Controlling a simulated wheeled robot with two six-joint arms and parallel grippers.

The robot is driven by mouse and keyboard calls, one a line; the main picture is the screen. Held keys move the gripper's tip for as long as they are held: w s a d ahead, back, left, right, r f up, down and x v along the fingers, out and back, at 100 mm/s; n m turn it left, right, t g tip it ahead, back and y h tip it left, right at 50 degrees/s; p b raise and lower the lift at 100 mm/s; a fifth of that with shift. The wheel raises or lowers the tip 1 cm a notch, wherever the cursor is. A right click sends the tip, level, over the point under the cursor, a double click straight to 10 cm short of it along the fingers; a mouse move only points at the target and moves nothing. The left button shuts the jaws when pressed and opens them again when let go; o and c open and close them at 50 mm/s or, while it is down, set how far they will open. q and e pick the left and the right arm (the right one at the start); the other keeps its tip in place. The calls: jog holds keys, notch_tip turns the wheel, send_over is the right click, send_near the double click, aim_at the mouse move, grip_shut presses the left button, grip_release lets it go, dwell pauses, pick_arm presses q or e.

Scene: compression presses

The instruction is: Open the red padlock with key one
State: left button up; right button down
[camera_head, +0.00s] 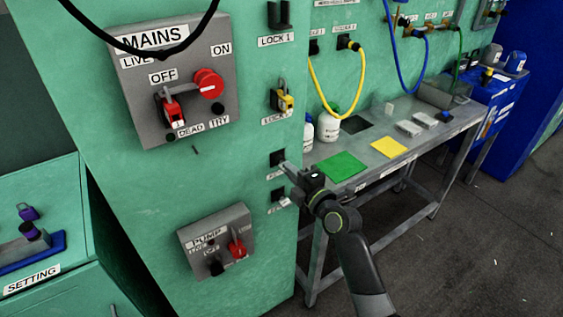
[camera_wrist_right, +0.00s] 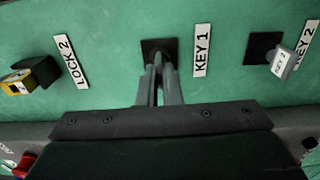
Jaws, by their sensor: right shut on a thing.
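The red padlock (camera_head: 171,110) hangs on the grey MAINS switch box (camera_head: 147,75), below the OFF label. My right gripper (camera_head: 286,168) is at the black KEY 1 holder (camera_head: 277,157) on the green panel. In the right wrist view, its fingers (camera_wrist_right: 159,75) are close together in front of that holder (camera_wrist_right: 168,46), beside the KEY 1 label. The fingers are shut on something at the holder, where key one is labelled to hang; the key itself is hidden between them. My left gripper is not in view.
Key two (camera_wrist_right: 284,64) hangs in its holder right of KEY 1 in the wrist view. A yellow padlock (camera_head: 285,101) sits at LOCK 2. The PUMP box (camera_head: 215,240) is below left. A grey workbench (camera_head: 370,135) with bottles and mats stands right of the panel.

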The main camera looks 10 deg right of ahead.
jog(key=shift+s+d+f, duration=0.1)
jog(key=shift+s, duration=0.15)
jog(key=shift+s+d, duration=0.15)
jog(key=shift+s, duration=0.3)
jog(key=shift+s+d, duration=0.25)
jog(key=shift+s, duration=0.35)
jog(key=shift+b+v, duration=0.7)
jog(key=shift+v, duration=1.3)
